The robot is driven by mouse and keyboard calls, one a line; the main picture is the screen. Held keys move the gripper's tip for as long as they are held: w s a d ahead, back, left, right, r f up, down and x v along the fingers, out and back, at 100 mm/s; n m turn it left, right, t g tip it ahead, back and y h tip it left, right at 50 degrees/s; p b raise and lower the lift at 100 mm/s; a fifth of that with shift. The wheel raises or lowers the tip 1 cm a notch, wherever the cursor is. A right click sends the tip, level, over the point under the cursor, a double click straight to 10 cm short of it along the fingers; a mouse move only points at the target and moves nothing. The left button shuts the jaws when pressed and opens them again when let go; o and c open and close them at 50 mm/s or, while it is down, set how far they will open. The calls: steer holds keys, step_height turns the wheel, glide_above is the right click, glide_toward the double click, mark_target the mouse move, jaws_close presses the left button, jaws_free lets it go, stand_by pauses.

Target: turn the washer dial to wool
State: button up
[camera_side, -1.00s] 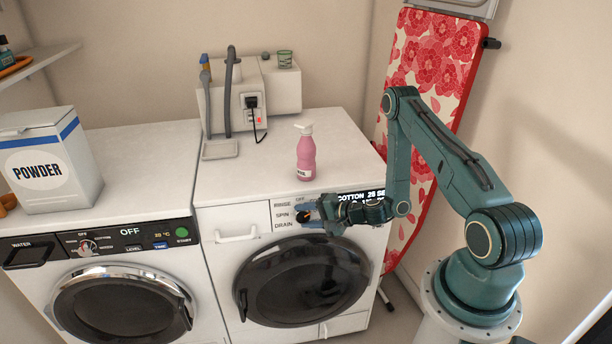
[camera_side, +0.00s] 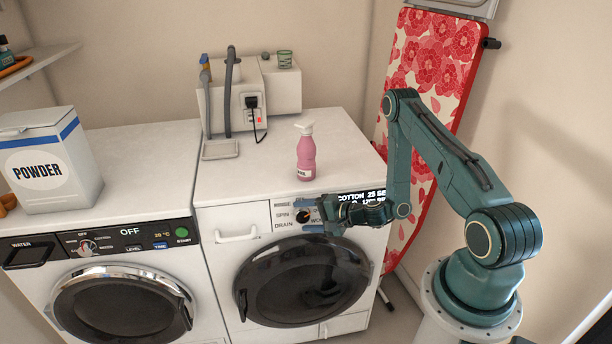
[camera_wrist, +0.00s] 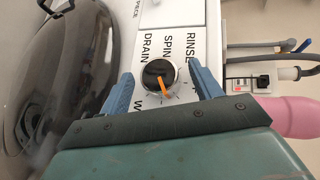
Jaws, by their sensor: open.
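The washer dial (camera_side: 302,216) is a round black knob with an orange pointer on the right-hand washer's white panel. In the wrist view the dial (camera_wrist: 158,74) shows RINSE, SPIN and DRAIN beside it, and its pointer slants towards my gripper, down and slightly right. The display (camera_side: 361,195) reads COTTON, partly covered.
The round black door (camera_side: 302,282) is below the dial. A second machine (camera_side: 110,160) with a POWDER box (camera_side: 50,160) is at left. An ironing board (camera_side: 437,60) leans behind my arm.

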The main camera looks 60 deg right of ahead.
steer(key=shift+s, duration=0.15)
steer(key=v, duration=0.7)
steer(key=shift+s, duration=0.1)
stand_by(0.5)
steer(key=a+n+g+y, duration=0.2)
steer(key=a+n+g, duration=0.6)
steer(key=a, duration=0.1)
steer(key=w+d+r+m+g+h, duration=0.1)
steer(key=w+d+r+h, duration=0.2)
steer(key=r+h, duration=0.4)
step_height(320, 180, up, 4)
steer(key=shift+d+f, duration=0.15)
steer(key=shift+d, duration=0.5)
